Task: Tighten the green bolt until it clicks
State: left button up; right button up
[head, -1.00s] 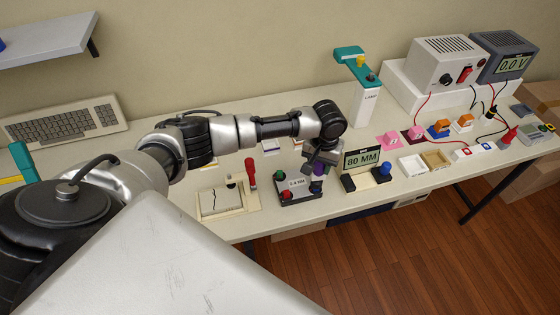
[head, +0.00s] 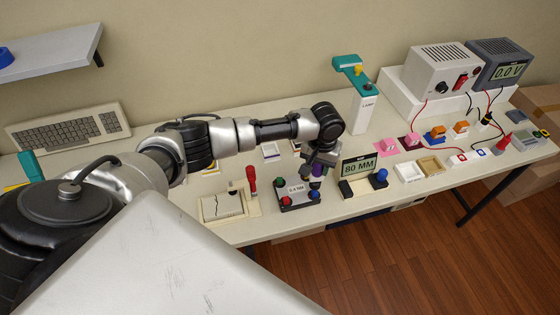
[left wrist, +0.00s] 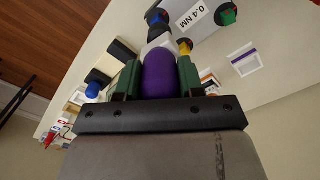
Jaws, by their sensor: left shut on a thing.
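My left gripper (head: 319,166) is shut on a driver with a purple handle (left wrist: 160,75). The handle sits between the green fingers in the left wrist view. The driver points down over the right side of a grey bolt block (head: 299,198) labelled 0.4 NM. The green bolt (left wrist: 226,14) is at one corner of the block, apart from the driver; it also shows in the head view (head: 285,184). A blue bolt (left wrist: 155,16) and a yellow bolt (left wrist: 185,47) lie near the driver's tip, and a red bolt (head: 285,201) is at the front left. Whether the tip touches anything is hidden.
A gauge reading 80 MM (head: 359,166) stands close right, with a blue knob (head: 379,178). A teal-topped stand (head: 361,108) is behind. The table's front edge is near.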

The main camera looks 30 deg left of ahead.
pick_arm(q)
jog(key=s+a+f+m+p, duration=0.1)
jog(key=s+a+f+p, duration=0.1)
jog(key=a, duration=0.9)
jog(key=shift+a+p, duration=0.15)
jog(key=shift+p, duration=0.25)
jog(key=shift+r, duration=0.1)
jog(key=shift+p, duration=0.4)
jog(key=shift+p, duration=0.3)
dwell(0.6)
